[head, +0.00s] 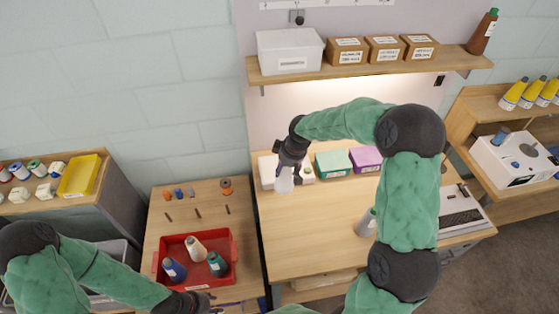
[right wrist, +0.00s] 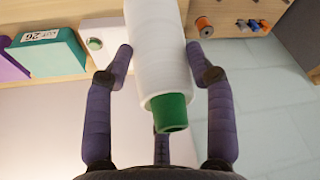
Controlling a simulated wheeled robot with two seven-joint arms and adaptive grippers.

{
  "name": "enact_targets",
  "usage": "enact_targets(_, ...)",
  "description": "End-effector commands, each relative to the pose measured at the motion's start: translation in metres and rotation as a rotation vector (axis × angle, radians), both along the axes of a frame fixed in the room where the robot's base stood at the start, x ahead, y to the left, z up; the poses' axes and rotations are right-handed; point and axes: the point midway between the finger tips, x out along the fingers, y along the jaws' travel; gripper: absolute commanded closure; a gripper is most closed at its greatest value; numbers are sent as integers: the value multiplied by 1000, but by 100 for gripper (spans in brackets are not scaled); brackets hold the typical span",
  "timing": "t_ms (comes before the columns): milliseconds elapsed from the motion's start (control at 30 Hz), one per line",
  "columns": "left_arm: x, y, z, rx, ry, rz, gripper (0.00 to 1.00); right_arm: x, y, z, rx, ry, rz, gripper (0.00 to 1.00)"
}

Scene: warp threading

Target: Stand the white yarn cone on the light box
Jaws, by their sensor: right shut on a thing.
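My right gripper (head: 290,160) is shut on the white yarn cone (head: 284,182), which hangs below it near the back left of the middle table. In the right wrist view the cone (right wrist: 160,55) sits between the fingers, with a green core end (right wrist: 168,111) showing. A white box (head: 265,170), the lightest one in the row, is close behind the cone and partly hidden by gripper and cone. I cannot tell whether they touch. My left gripper (head: 205,302) is at the bottom edge near the red tray; its fingers are unclear.
A teal box (head: 333,163) and a purple box (head: 366,158) stand right of the white box. A grey cone (head: 366,222) stands on the table, partly behind my arm. The red tray (head: 236,260) holds several cones. The table's front left is clear. A shelf (head: 370,65) runs above.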

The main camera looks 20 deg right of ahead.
Motion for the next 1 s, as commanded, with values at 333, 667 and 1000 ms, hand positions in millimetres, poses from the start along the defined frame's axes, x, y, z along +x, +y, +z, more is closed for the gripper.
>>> enact_targets(333, 0, 0, 54, 0, 0, 0, 60, 17, -63, 47, -1, -2, 186, 100)
enact_targets(667, 0, 0, 60, 0, 0, 0, 60, 42, -68, 38, -1, -1, 226, 100)
enact_targets(1000, 0, 0, 66, 0, 0, 0, 60, 94, -64, 15, -2, -2, 223, 100)
